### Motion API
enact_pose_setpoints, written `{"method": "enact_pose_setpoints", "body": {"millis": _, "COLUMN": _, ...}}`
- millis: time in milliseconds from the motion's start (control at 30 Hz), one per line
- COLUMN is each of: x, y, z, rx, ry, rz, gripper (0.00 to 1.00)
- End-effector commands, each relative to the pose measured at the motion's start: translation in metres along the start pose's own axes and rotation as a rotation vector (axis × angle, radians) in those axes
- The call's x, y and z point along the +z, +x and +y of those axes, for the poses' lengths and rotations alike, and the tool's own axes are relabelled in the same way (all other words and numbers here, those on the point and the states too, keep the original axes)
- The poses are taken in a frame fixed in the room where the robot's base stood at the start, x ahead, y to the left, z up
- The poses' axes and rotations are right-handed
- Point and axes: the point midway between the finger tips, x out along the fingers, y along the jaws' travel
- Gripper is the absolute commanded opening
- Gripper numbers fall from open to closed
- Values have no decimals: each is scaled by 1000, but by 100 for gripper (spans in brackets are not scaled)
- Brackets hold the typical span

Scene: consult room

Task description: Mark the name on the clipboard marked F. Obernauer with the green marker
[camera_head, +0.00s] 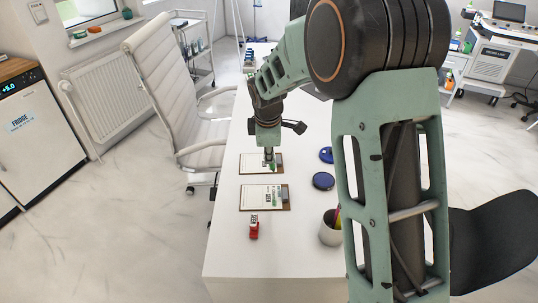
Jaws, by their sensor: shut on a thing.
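Two brown clipboards with white printed sheets lie on the white table, one behind the other: the near clipboard (286,206) and the far clipboard (246,171). Their print is too small to read, so I cannot tell which bears F. Obernauer. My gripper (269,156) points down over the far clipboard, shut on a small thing. A bit of green shows just below the jaws, seemingly the green marker (271,168), mostly hidden. I cannot tell whether its tip touches the sheet. My arm fills the right of the view and hides part of the table.
A small red item (254,229) with a white label stands in front of the near clipboard. Two dark blue round objects (323,181) lie to the right. A grey cup (329,232) with pens stands near my arm. A white chair (165,90) is at the left. The table's front is clear.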

Motion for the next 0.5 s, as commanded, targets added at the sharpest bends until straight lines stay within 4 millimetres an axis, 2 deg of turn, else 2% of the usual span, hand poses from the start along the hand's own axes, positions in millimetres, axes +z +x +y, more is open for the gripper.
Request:
{"method": "enact_pose_setpoints", "body": {"millis": 233, "x": 0, "y": -2, "z": 1, "rx": 0, "ry": 0, "rz": 0, "gripper": 0}}
{"method": "enact_pose_setpoints", "body": {"millis": 500, "x": 0, "y": -25, "z": 8, "rx": 0, "ry": 0, "rz": 1, "gripper": 0}}
